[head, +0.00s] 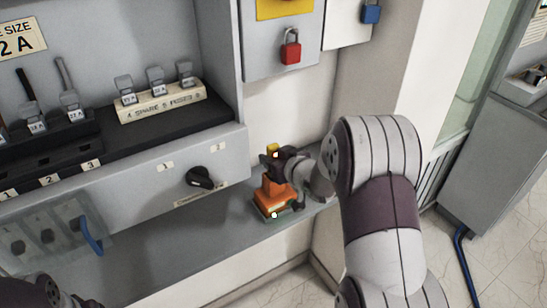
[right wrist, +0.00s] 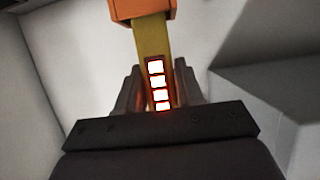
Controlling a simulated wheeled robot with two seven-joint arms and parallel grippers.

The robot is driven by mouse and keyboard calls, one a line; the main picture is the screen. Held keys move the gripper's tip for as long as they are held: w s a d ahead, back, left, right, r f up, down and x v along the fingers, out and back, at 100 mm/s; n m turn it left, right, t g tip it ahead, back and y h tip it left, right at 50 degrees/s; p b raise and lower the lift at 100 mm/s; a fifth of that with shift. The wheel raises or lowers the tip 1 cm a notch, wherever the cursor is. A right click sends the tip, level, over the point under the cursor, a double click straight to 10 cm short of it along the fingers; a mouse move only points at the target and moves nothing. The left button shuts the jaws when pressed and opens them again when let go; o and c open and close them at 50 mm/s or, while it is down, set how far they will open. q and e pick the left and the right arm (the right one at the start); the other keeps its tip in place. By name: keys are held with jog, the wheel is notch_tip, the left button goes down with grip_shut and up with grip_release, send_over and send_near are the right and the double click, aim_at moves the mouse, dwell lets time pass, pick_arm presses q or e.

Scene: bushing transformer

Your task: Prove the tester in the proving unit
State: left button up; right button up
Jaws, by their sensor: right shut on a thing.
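The orange proving unit (head: 275,191) stands upright on the grey ledge, with a small bright spot low on its front. My right gripper (head: 287,166) is just above it, shut on the yellow tester (head: 272,149), whose top shows above the fingers. In the right wrist view the tester (right wrist: 151,42) runs between my right fingers (right wrist: 158,92). Several of its indicator windows glow white and red. Its far end meets the orange body (right wrist: 143,9), and its tip is hidden there. A dark part of my left arm shows at the bottom left; its jaws cannot be made out.
The ledge (head: 180,243) runs below a grey panel with a black rotary knob (head: 200,178). A fuse board (head: 160,102) is to the left. A red padlock (head: 290,53) and a blue padlock (head: 371,13) hang above. A grey cabinet (head: 498,165) stands at the right.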

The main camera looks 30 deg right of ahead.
dwell(0.3)
notch_tip(320, 180, up, 9)
jog(key=p, duration=0.8)
jog(key=shift+p, duration=0.35)
